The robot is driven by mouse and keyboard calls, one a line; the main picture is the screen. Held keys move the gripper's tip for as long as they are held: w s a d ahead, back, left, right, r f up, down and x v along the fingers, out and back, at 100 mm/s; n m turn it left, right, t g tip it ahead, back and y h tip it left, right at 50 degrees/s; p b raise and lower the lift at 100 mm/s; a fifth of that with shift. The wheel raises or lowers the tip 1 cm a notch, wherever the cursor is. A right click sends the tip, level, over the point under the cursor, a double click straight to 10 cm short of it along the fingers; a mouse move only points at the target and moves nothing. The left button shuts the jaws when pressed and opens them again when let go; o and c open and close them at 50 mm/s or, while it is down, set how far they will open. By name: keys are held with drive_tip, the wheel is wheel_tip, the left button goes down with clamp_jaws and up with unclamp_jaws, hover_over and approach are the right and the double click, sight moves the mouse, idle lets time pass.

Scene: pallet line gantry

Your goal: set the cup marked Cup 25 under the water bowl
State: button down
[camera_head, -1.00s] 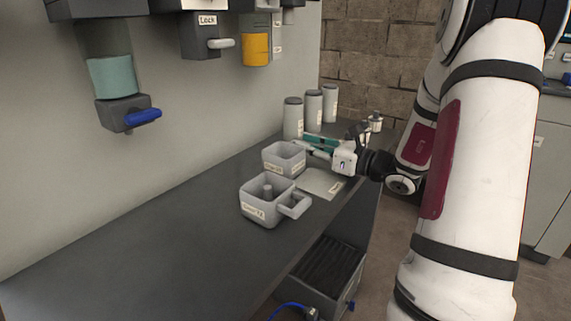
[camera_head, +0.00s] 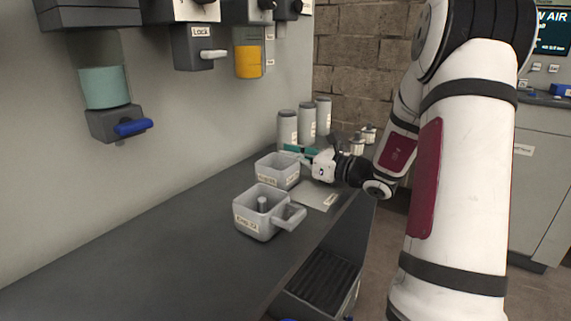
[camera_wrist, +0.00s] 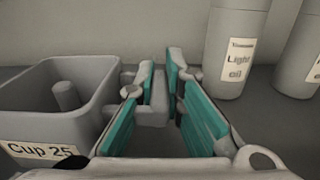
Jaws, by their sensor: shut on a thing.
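Cup 25 (camera_wrist: 50,95) is a grey square cup with an inner post, at the left of the wrist view. It is the rear cup (camera_head: 277,172) on the counter in the head view, where its label is too small to read. My gripper (camera_wrist: 158,80) has its teal-padded fingers around the cup's handle and is shut on it. In the head view my gripper (camera_head: 300,152) is beside the cup, which appears to stand on the counter. A wall vessel with teal liquid (camera_head: 105,88) hangs at upper left over a blue-lever valve; no label shows whether it is the water bowl.
Another handled grey cup (camera_head: 258,222) stands in front on the dark counter (camera_head: 150,250). A flat pale plate (camera_head: 317,196) lies beside it. Bottles, including Light oil (camera_wrist: 236,50), stand behind. A yellow-filled vessel (camera_head: 248,62) hangs on the wall. The counter's left part is clear.

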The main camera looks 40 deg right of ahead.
wheel_tip(320, 180, up, 10)
drive_tip(key=p, duration=0.3)
drive_tip(key=shift+p, duration=0.3)
